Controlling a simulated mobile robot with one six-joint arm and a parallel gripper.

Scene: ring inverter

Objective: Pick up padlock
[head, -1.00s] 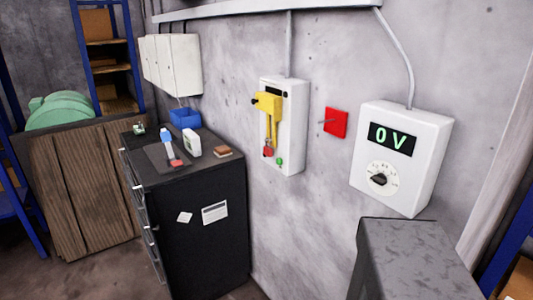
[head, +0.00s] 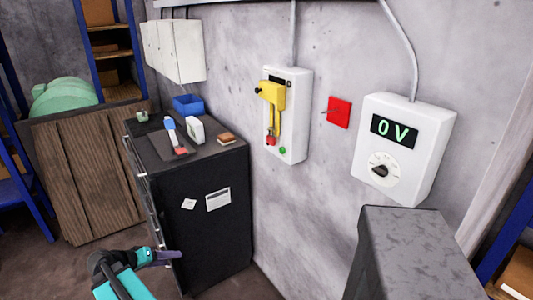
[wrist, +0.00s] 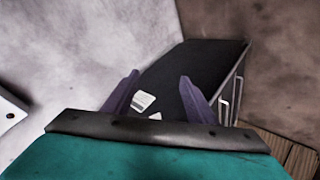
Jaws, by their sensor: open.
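I cannot tell for sure which thing is the padlock. A small red piece (head: 271,140) hangs low on the yellow lever part (head: 272,97) of the white wall box (head: 297,130), next to a green button. Another small red piece (head: 181,151) lies on the dark mat on top of the black cabinet (head: 215,235). My gripper (head: 167,257) is low in front of the cabinet, well below both red pieces. In the wrist view my gripper (wrist: 158,85) has its purple fingers apart with nothing between them; the cabinet is beyond them and no padlock shows.
On the cabinet are a blue and white tool (head: 170,131), a white device (head: 194,130), a blue bin (head: 188,105) and a brown block (head: 225,138). A red wall plate (head: 339,112) and a meter reading 0 V (head: 404,150) are right. A grey box (head: 415,250) stands front right.

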